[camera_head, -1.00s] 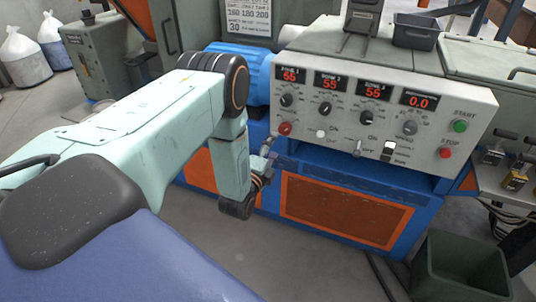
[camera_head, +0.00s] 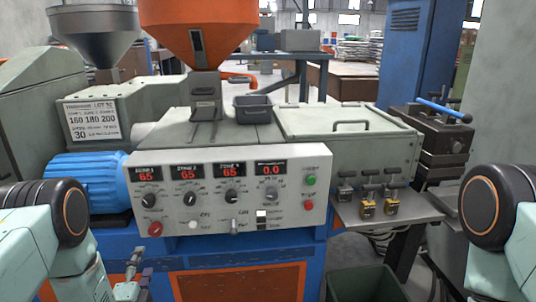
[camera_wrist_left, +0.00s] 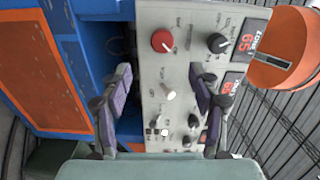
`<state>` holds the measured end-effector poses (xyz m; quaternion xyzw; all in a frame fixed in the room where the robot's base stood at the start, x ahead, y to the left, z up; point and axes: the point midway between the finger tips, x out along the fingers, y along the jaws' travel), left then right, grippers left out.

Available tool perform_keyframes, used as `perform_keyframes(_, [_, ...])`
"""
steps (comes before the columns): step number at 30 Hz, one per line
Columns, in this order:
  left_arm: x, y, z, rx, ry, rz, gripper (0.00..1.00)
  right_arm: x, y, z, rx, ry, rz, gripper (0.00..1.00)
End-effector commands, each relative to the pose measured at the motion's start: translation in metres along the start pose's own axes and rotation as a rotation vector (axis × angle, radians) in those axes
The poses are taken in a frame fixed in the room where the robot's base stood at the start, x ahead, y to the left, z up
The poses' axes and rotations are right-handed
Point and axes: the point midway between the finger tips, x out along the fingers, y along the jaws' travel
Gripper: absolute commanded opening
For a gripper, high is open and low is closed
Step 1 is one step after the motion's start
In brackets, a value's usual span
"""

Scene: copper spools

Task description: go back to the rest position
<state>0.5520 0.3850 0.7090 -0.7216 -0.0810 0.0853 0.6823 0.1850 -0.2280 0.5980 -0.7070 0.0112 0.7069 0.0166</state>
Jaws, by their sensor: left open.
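My left gripper (camera_head: 133,272) shows at the lower left of the head view, in front of the machine's blue base. In the left wrist view the left gripper (camera_wrist_left: 160,105) is open and empty, its two fingers apart before the control panel (camera_wrist_left: 182,20). The same grey panel (camera_head: 270,212) is in the middle of the head view, with three zone displays at 65 and one at 0.0. A red knob (camera_head: 155,229) sits at its lower left. My right arm shows at the right edge of the head view, but its gripper is out of view.
An orange hopper (camera_head: 208,30) and a dark bin (camera_head: 253,108) stand above the panel. A blue motor (camera_head: 88,182) is at left. A green bin (camera_head: 362,284) stands on the floor below.

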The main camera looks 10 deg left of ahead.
Motion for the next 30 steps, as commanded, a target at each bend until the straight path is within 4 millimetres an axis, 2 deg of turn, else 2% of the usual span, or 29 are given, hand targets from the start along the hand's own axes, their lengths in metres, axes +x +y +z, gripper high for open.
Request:
perform_keyframes(2, [-0.001,0.011,0.001,-0.111,-0.007,0.052,0.62,0.000,0.000,0.000,0.000,0.000,0.000,0.61])
perform_keyframes(4, [-0.011,0.032,0.002,-0.250,-0.031,0.143,0.62,0.000,0.000,0.000,0.000,0.000,0.000,0.61])
perform_keyframes(8, [-0.049,0.078,-0.004,-0.525,-0.121,0.363,0.62,0.000,0.000,0.000,0.000,0.000,0.000,0.61])
perform_keyframes(11, [-0.089,0.110,-0.016,-0.723,-0.225,0.541,0.62,0.000,0.000,0.000,0.000,0.000,0.000,0.61])
perform_keyframes(14, [-0.141,0.137,-0.029,-0.899,-0.373,0.719,0.62,0.000,0.000,0.000,0.000,0.000,0.000,0.61])
perform_keyframes(16, [-0.183,0.149,-0.038,-1.004,-0.500,0.839,0.62,0.000,0.000,0.000,0.000,0.000,0.000,0.61])
perform_keyframes(20, [-0.267,0.158,-0.051,-1.125,-0.770,1.028,0.62,0.000,0.000,0.000,0.000,0.000,0.000,0.61])
perform_keyframes(21, [-0.292,0.156,-0.054,-1.141,-0.850,1.074,0.62,0.000,0.000,0.000,0.000,0.000,0.000,0.61])
perform_keyframes(24, [-0.347,0.146,-0.057,-1.140,-1.023,1.163,0.62,0.000,0.000,0.000,0.000,0.000,0.000,0.61])
perform_keyframes(27, [-0.385,0.133,-0.057,-1.089,-1.113,1.228,0.62,0.000,0.000,0.000,0.000,0.000,0.000,0.61])
perform_keyframes(30, [-0.400,0.121,-0.058,-1.036,-1.110,1.262,0.62,0.000,0.000,0.000,0.000,0.000,0.000,0.61])
